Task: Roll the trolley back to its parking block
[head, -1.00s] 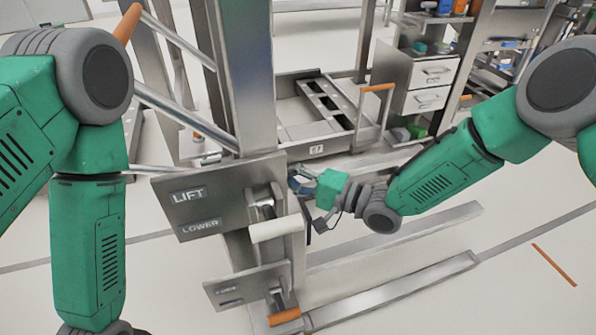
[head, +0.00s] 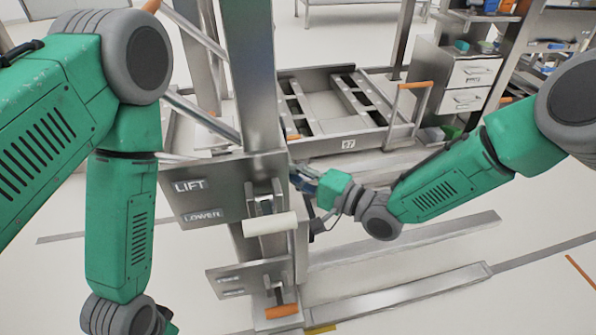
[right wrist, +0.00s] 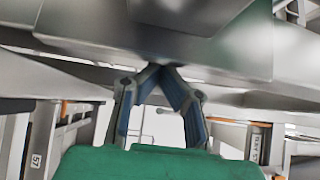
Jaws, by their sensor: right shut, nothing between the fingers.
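A low steel trolley frame (head: 348,150) with a numbered plate and an orange-topped handle (head: 413,85) stands behind the lift post in the head view. I cannot say for sure that it is the task's trolley. No parking block can be clearly made out. My right gripper (head: 304,176) is beside the post, just behind the LIFT/LOWER panel (head: 176,208), partly hidden. In the right wrist view its fingertips (right wrist: 163,72) meet with nothing between them, beneath a grey metal surface; touching cannot be told.
The steel post (head: 250,75) carries a white-gripped lever (head: 270,224) and a lower orange-gripped lever (head: 282,312). Floor rails (head: 400,300) run at lower right. A drawer cabinet (head: 470,75) stands behind at right. Pale floor is open at the right front.

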